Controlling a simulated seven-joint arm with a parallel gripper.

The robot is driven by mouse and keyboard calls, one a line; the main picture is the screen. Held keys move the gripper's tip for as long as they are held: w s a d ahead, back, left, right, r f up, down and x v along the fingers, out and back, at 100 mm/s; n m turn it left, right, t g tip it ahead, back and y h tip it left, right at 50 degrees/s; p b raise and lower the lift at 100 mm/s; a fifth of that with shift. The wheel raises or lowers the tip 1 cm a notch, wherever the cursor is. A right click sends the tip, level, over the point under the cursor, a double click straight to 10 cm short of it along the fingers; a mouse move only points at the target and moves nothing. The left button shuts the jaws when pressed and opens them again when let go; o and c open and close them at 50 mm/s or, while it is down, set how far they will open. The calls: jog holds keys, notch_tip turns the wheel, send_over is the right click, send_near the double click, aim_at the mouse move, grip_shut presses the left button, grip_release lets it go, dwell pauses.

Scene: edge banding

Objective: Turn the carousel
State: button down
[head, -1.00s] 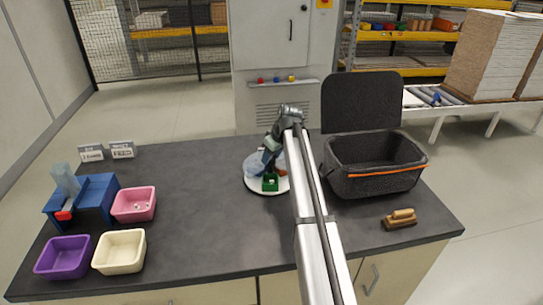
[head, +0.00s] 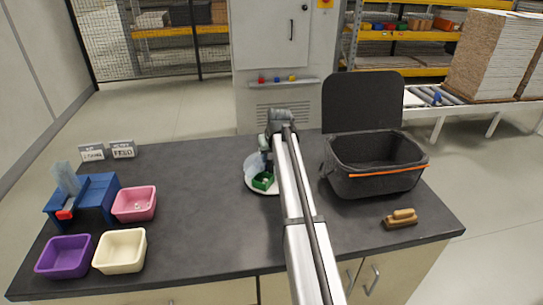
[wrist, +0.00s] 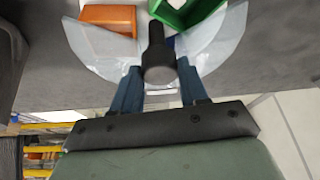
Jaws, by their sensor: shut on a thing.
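The carousel (head: 251,187) is a white round plate on the dark worktop, partly hidden by my arm in the head view. A green bin (head: 263,181) sits on its near side and also shows at the top of the wrist view (wrist: 186,12). An orange bin (wrist: 110,18) is beside it in the wrist view. My gripper (wrist: 158,78) is shut on an upright black knob (wrist: 155,42) between the bins. Clear curved panels flank the knob. In the head view my gripper (head: 265,158) is small and mostly covered by my arm.
A black open-lidded crate (head: 345,182) stands close on the right, with a wooden brush (head: 401,218) in front. Pink (head: 134,204), purple (head: 64,257) and cream (head: 119,251) bins and a blue stand (head: 92,199) are at left. The worktop between is clear.

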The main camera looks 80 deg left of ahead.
jog(key=shift+s+m+t, duration=0.15)
jog(key=shift+m+t, duration=0.65)
jog(key=shift+m, duration=1.3)
jog(key=shift+a+m+t+h, duration=0.1)
jog(key=shift+m+t+h, duration=0.45)
jog(key=shift+m, duration=1.35)
jog(key=shift+s+m+t+h, duration=0.1)
jog(key=shift+m+t+h, duration=0.25)
jog(key=shift+m, duration=0.75)
jog(key=shift+s+m+t+h, duration=0.1)
jog(key=shift+m+t, duration=0.3)
jog(key=shift+m, duration=0.7)
jog(key=shift+a+m+h, duration=0.15)
jog(key=shift+m+h, duration=0.35)
jog(key=shift+m, duration=1.4)
jog(key=c, duration=0.6)
grip_release()
